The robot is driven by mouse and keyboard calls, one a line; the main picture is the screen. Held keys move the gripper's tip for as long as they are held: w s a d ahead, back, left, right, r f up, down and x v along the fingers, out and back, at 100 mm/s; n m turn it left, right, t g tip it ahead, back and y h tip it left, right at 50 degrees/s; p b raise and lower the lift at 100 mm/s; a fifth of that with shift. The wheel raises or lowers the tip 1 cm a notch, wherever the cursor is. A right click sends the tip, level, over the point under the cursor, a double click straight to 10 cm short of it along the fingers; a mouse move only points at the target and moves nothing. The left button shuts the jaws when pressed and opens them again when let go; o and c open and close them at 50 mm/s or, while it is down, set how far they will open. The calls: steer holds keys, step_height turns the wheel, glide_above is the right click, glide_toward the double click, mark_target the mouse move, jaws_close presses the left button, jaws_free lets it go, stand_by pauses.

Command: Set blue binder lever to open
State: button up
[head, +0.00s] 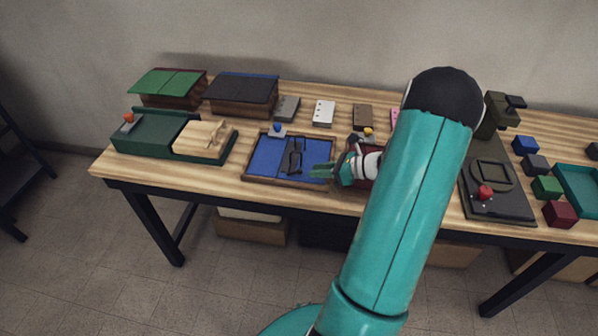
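The blue binder (265,160) lies on the table in the head view, with blue velvet panels in a brown frame. A lever with a blue knob (277,127) stands on a small grey base at its back edge. A black looped fitting lies along the middle of the panels. My gripper (320,171) is over the binder's right part, its green fingers pointing left, in front of and to the right of the knob and apart from it. The finger gap is too small to read. My arm covers the table to the right of the gripper.
A green case (150,134) with a red knob and a wooden block stands at left. Two roofed boxes (242,92) are behind. A dark red piece (366,180) with a yellow knob is partly behind my gripper. A dark board (508,204) with a red knob and coloured cubes are at right.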

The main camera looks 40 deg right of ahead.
mark_target(300, 172)
steer(key=x, duration=0.6)
steer(key=shift+w+a+f, duration=0.15)
steer(key=shift+w+a, duration=0.05)
steer(key=shift+w, duration=0.1)
steer(key=shift+c, duration=0.4)
jaws_close()
